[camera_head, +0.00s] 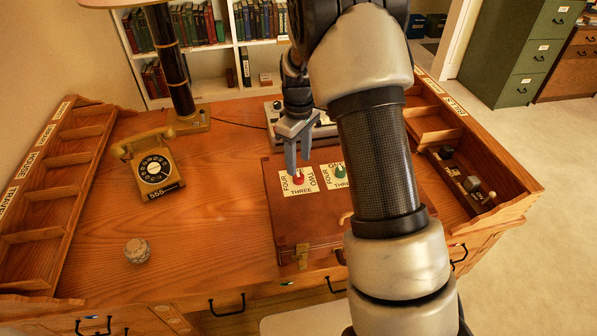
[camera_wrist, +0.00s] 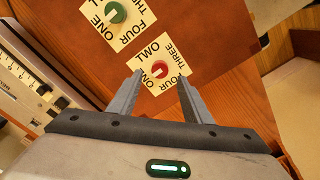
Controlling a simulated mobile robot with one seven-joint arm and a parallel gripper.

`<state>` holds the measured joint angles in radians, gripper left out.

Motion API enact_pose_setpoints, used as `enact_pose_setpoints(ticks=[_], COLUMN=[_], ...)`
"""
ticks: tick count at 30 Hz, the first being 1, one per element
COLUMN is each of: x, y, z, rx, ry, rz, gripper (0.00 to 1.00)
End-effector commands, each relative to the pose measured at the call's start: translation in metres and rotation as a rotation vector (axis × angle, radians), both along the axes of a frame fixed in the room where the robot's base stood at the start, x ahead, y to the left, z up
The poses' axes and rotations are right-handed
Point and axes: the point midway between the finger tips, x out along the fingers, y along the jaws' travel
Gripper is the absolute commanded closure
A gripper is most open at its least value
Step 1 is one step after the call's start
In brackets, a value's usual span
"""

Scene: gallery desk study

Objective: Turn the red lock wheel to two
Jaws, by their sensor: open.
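The red lock wheel (camera_head: 298,178) sits on a white card marked ONE to FOUR, on top of a brown wooden box (camera_head: 300,222). In the wrist view, the red wheel (camera_wrist: 159,69) lies between the fingertips, just beyond them. I cannot tell for sure which number its pointer faces. My gripper (camera_head: 298,160) is open and empty, pointing down just above the wheel. In the wrist view its two fingers (camera_wrist: 160,80) overlap the card's edges. Whether they touch the card is unclear.
A green lock wheel (camera_head: 340,171) on a similar card is beside the red one. A yellow telephone (camera_head: 153,168) and a round object (camera_head: 137,250) are on the desk's left. A grey device (camera_head: 272,115) stands behind the box.

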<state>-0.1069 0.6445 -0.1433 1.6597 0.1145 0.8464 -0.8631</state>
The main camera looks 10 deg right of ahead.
Motion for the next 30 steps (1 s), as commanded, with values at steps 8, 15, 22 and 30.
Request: enact_pose_setpoints(ticks=[8,15,22,30], x=[0.000,0.000,0.000,0.001], y=[0.000,0.000,0.000,0.000], z=[-0.044,-0.053,-0.053,-0.053], rx=[0.000,0.000,0.000,0.000], ry=[0.001,-0.001,-0.001,-0.001], rz=[0.000,0.000,0.000,-0.001], gripper=[0.55,0.55,0.62,0.96])
